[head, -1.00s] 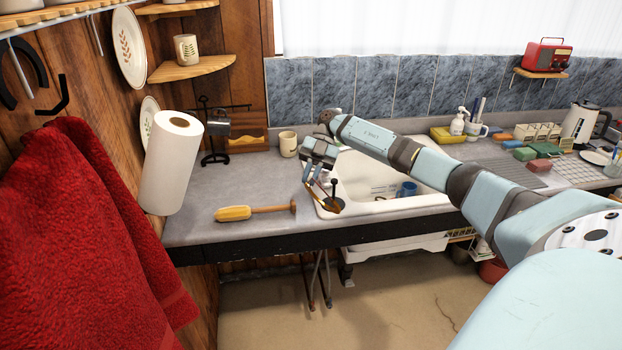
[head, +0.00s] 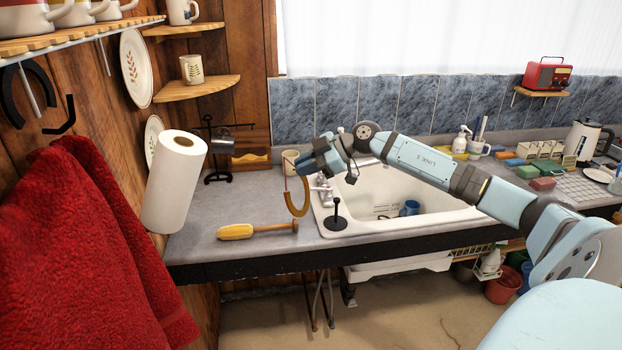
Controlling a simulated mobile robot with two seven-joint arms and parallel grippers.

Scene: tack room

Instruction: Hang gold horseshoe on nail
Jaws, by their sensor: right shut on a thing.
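The gold horseshoe (head: 299,207) hangs below my right gripper (head: 303,174), in the air above the counter by the sink's left edge. The right gripper is shut on its upper part, and the fingers hide some of it. A pale thin metal rod, which looks like a nail (head: 104,56), sticks out of the wood wall under the upper left shelf. My left gripper is not in view.
A yellow-handled tool (head: 240,231) lies on the counter. A mug (head: 290,161), a dark stand (head: 216,150) and the sink (head: 400,190) are near the gripper.

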